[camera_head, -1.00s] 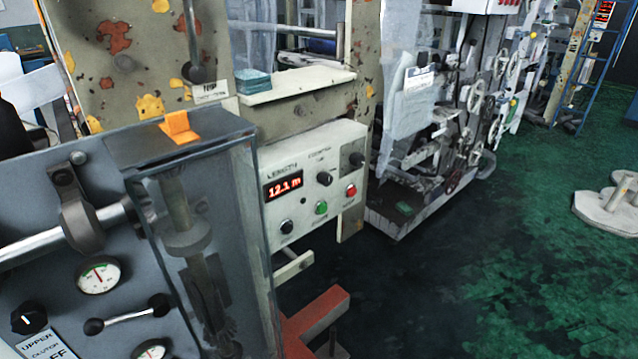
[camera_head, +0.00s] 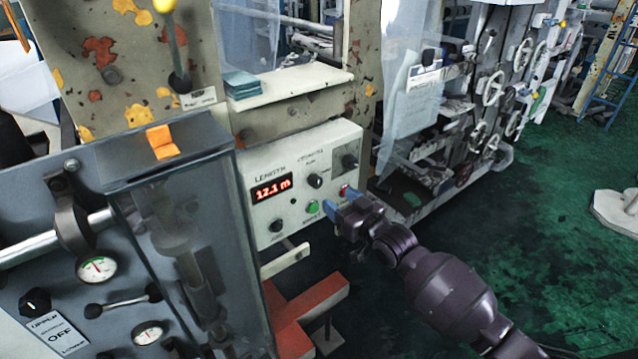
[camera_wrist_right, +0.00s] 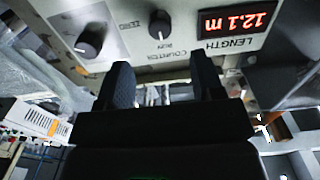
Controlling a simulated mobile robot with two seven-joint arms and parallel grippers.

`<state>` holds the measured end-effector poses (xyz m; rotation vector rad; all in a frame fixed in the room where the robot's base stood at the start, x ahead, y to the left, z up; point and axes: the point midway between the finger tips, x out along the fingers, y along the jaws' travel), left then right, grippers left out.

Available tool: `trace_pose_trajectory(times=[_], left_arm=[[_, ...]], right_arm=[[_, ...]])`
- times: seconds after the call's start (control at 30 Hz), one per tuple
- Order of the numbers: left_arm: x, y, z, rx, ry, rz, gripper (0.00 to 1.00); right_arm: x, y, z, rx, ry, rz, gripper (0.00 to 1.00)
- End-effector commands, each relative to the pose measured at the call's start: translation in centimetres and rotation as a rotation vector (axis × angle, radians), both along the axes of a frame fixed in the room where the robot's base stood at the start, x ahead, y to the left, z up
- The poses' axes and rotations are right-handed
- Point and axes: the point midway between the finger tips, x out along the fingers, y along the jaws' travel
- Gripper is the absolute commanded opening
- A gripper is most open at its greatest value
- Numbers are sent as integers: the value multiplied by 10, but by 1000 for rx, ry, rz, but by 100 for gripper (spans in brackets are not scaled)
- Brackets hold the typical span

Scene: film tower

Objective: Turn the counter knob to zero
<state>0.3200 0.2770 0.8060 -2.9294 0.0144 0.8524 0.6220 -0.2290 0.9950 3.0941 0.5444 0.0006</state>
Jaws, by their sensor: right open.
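The counter knob (camera_head: 315,181) is a small black knob on the cream control panel, right of the red display that reads 12.1 m. In the right wrist view, which shows the panel upside down, the knob (camera_wrist_right: 160,25) has a white mark facing the RUN label; ZERO is printed to its left. My right gripper (camera_head: 338,204) is in front of the panel, below and right of the knob, over the button area. In the wrist view its dark fingers (camera_wrist_right: 163,75) are apart and empty, with the knob beyond them. My left gripper is not in view.
The panel also has a green button (camera_head: 312,207), a red button (camera_head: 345,191) partly behind my gripper, a larger black knob (camera_wrist_right: 90,40) and a lower black knob (camera_head: 275,226). A clear-sided cabinet (camera_head: 190,230) stands to the left. Green floor is open at right.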

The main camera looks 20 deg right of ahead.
Motion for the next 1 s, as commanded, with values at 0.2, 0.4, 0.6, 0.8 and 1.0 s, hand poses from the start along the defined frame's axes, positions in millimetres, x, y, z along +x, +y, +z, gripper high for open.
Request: trace_pose_trajectory(times=[0.2, 0.4, 0.6, 0.8, 1.0], left_arm=[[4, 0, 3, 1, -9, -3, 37], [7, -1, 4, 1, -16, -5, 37], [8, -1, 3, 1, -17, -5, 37], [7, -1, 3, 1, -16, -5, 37], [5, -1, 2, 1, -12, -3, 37]], right_arm=[[37, 14, 0, -1, -1, 0, 61], [63, 24, 0, 0, -1, 1, 61], [77, 28, 0, 0, 0, 0, 61], [79, 29, 0, 0, 1, 0, 61], [79, 29, 0, 0, 0, 0, 54]])
